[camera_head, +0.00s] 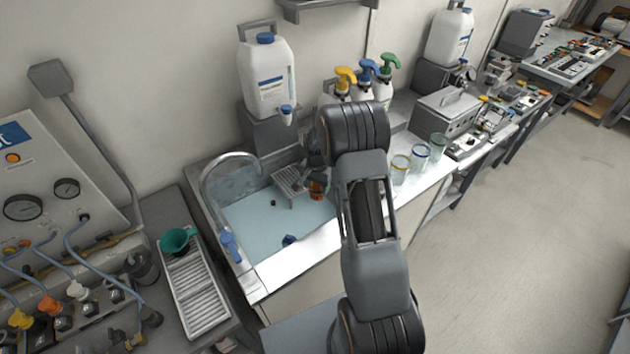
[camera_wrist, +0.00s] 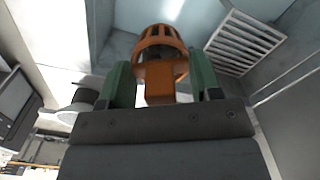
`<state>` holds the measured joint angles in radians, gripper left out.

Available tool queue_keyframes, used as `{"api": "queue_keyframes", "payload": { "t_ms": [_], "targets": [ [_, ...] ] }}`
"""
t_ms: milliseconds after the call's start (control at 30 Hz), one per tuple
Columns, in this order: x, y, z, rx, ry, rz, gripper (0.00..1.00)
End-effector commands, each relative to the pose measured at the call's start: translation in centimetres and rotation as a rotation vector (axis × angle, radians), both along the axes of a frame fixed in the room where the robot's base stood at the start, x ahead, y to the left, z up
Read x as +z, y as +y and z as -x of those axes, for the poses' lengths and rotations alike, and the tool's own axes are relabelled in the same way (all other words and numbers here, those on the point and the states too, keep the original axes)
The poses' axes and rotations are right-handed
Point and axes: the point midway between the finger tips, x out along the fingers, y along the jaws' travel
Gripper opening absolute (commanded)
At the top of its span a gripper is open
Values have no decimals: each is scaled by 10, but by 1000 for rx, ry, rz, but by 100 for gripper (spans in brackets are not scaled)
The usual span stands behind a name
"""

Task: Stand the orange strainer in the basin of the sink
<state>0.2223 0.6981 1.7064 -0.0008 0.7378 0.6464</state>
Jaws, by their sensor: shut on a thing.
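The orange strainer (camera_wrist: 160,40), a slotted round basket with a flat tab, is between the green fingers of my gripper (camera_wrist: 161,72) in the wrist view. My gripper is shut on its tab. In the head view a small part of the strainer (camera_head: 317,187) shows beside my arm, over the right end of the pale blue sink basin (camera_head: 262,222). My arm hides most of the gripper there. I cannot tell whether the strainer touches the basin floor.
A grey slatted rack (camera_head: 291,179) is at the basin's back right, close to the strainer; it also shows in the wrist view (camera_wrist: 243,42). A curved tap (camera_head: 208,178) rises at the left. Glass jars (camera_head: 400,168) and pump bottles (camera_head: 364,82) stand right.

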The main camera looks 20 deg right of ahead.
Motion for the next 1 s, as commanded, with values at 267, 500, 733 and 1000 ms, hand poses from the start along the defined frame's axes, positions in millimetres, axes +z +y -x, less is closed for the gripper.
{"api": "queue_keyframes", "payload": {
  "t_ms": [267, 500, 733, 1000],
  "targets": [
    [-38, -2, 1, -4, 1, -1, 36],
    [-69, -1, 0, -2, 0, 0, 36],
    [-98, 0, 0, 0, 0, 0, 36],
    [-132, 0, 0, 1, 0, 0, 36]
  ]
}}
